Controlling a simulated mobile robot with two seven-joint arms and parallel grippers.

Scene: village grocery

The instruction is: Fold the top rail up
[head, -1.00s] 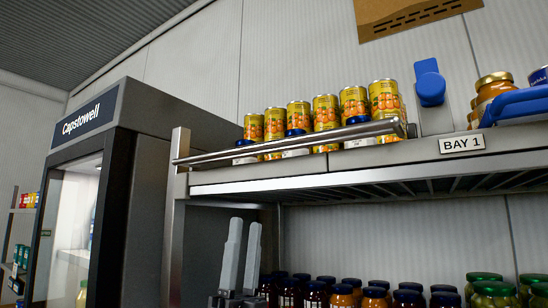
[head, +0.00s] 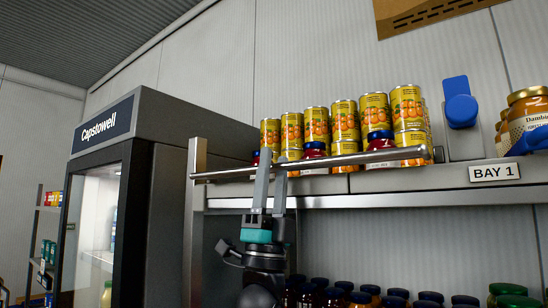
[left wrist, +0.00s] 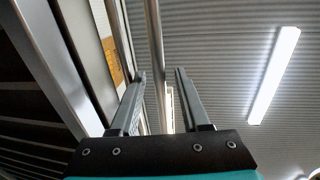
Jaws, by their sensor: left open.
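The top rail (head: 345,159) is a round metal bar along the front of the upper shelf, in front of the tins. It slopes slightly in the head view, between the post at the left and a bracket at the right. My left gripper (head: 271,160) comes up from below at the rail's left part, fingers pointing up and open. In the left wrist view the rail (left wrist: 154,40) runs lengthwise between the two open fingers (left wrist: 160,73). I cannot tell whether either finger touches it. My right gripper is not in view.
Yellow tins (head: 345,120) and jars stand on the upper shelf (head: 335,184) behind the rail. A dark fridge cabinet (head: 150,190) stands at the left. Jars fill the lower shelf.

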